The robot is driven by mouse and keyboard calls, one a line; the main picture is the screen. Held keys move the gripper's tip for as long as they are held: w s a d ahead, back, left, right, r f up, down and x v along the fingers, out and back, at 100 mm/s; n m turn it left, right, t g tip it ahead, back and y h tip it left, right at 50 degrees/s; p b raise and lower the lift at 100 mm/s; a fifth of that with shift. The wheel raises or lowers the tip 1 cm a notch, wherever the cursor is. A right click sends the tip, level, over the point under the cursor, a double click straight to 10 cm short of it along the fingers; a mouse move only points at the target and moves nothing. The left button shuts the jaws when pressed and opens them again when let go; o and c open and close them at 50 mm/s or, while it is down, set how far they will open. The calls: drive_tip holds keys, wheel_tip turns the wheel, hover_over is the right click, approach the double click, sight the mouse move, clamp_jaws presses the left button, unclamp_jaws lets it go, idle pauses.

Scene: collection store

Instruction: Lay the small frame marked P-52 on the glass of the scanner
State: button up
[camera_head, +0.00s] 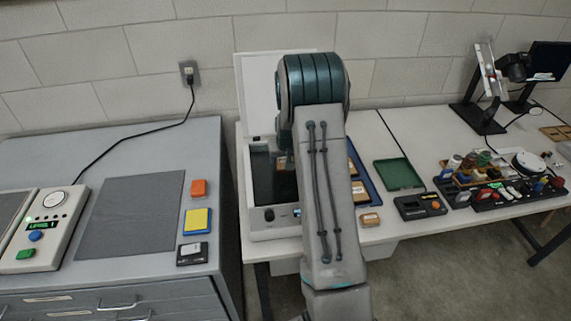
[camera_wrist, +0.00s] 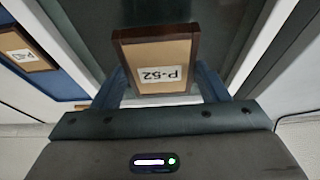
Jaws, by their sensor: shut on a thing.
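The small frame marked P-52 (camera_wrist: 155,52) has a dark brown border and a tan back with a white label, which reads upside down in the wrist view. My gripper (camera_wrist: 160,84) is shut on it, one blue finger at each side. Behind the frame in that view lies the dark glass of the scanner (camera_wrist: 230,40); I cannot tell how far apart they are. In the head view the scanner (camera_head: 272,226) stands with its lid (camera_head: 258,90) raised and part of its dark glass (camera_head: 265,178) showing.
A blue tray (camera_head: 371,190) with other small frames lies right of the scanner; one labelled frame (camera_wrist: 24,48) shows in the wrist view. A green tray (camera_head: 398,173), a dark device (camera_head: 420,206) and a crowded tool area are farther right. A grey cabinet (camera_head: 150,270) stands left.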

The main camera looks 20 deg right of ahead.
drive_tip(key=shift+f+p, duration=0.35)
drive_tip(key=shift+f, duration=1.35)
drive_tip(key=shift+f, duration=0.15)
drive_tip(key=o, duration=1)
